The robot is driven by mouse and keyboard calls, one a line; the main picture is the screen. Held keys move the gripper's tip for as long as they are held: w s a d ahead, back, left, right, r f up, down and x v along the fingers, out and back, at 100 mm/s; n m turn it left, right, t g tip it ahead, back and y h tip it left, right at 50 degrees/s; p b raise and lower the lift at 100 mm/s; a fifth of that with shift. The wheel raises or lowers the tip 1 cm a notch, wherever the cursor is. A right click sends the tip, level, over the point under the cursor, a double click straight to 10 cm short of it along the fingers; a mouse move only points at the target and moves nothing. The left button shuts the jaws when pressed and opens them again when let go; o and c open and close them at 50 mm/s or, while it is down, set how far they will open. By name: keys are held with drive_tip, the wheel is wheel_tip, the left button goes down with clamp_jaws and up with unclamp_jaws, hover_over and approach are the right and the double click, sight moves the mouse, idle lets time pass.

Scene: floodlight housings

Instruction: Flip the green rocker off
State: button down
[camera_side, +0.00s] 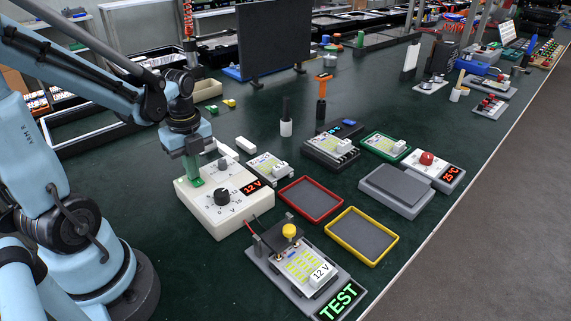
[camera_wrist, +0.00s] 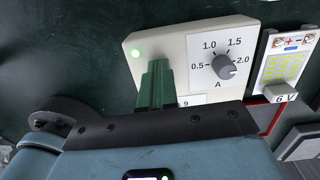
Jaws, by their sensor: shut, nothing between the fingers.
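The cream power supply box (camera_side: 228,214) sits on the dark green bench at left centre, with a black knob (camera_side: 222,196) and a red "12 V" display (camera_side: 252,187). My gripper (camera_side: 193,176) is shut and empty, with its green fingers pointing down at the box's back left part. In the wrist view the fingers (camera_wrist: 157,70) reach over the box (camera_wrist: 180,45), beside a grey ampere knob (camera_wrist: 226,66). A small glowing green light (camera_wrist: 136,53) shows just beyond the fingertips. I cannot make out the green rocker apart from the fingers; they may hide it. Contact is unclear.
A red-rimmed tray (camera_side: 283,185) and a yellow-rimmed tray (camera_side: 330,243) lie right of the box. A test stand (camera_side: 262,262) with a yellow button is in front.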

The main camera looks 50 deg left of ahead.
sight(199, 181)
wheel_tip(199, 181, up, 14)
idle(0.7)
drive_tip(key=shift+d, duration=0.1)
drive_tip(key=shift+d+y, duration=0.4)
drive_tip(key=shift+d, duration=0.45)
drive_tip(key=shift+w, duration=0.1)
drive_tip(key=shift+a+f, duration=0.3)
drive_tip(key=shift+f, duration=2)
drive_tip(key=shift+a+f, duration=0.25)
drive_tip(key=shift+f, duration=2.05)
drive_tip(key=shift+a+f, duration=0.3)
drive_tip(key=shift+f, duration=2)
